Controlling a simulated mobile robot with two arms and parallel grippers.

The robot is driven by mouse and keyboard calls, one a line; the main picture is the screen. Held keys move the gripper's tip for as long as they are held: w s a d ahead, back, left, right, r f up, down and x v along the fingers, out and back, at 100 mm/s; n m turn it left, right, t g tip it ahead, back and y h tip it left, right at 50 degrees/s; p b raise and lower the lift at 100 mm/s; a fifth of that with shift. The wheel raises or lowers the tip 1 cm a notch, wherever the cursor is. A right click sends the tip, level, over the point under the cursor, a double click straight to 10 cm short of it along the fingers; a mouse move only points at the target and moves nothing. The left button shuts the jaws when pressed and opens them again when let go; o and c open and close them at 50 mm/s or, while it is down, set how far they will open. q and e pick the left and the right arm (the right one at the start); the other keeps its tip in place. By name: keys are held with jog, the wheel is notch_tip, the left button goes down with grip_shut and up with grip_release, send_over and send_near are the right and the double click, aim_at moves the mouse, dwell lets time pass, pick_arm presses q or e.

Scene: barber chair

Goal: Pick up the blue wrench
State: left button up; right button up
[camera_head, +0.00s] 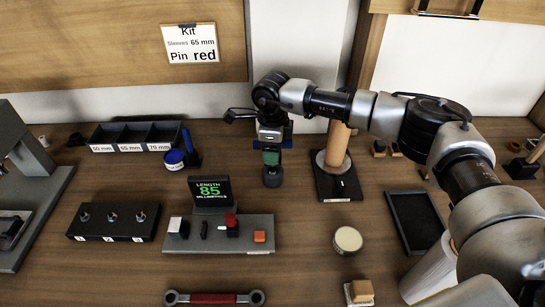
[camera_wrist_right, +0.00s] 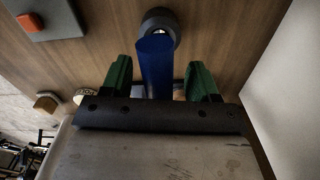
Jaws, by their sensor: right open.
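The blue wrench shows in the wrist view as a blue bar (camera_wrist_right: 154,62) with a dark grey ring (camera_wrist_right: 160,20) at its far end. In the head view, a dark round end (camera_head: 272,178) sits just below my right gripper (camera_head: 271,158), and some blue (camera_head: 287,138) shows behind it. Most of the wrench is hidden by the gripper and wrist. In the wrist view, the green fingers (camera_wrist_right: 158,72) are open, one on each side of the blue bar. My left gripper is not in view.
A wooden cylinder (camera_head: 337,145) on a black base stands close right of the gripper. A length display (camera_head: 210,193) and control panel (camera_head: 262,222) stand nearer. A three-bin tray (camera_head: 118,132) is left; a red-handled wrench (camera_head: 212,299) lies in front. A black tray (camera_head: 415,218) is right.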

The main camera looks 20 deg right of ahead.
jog(key=shift+c, duration=0.2)
grip_shut()
jog(key=shift+r, duration=0.15)
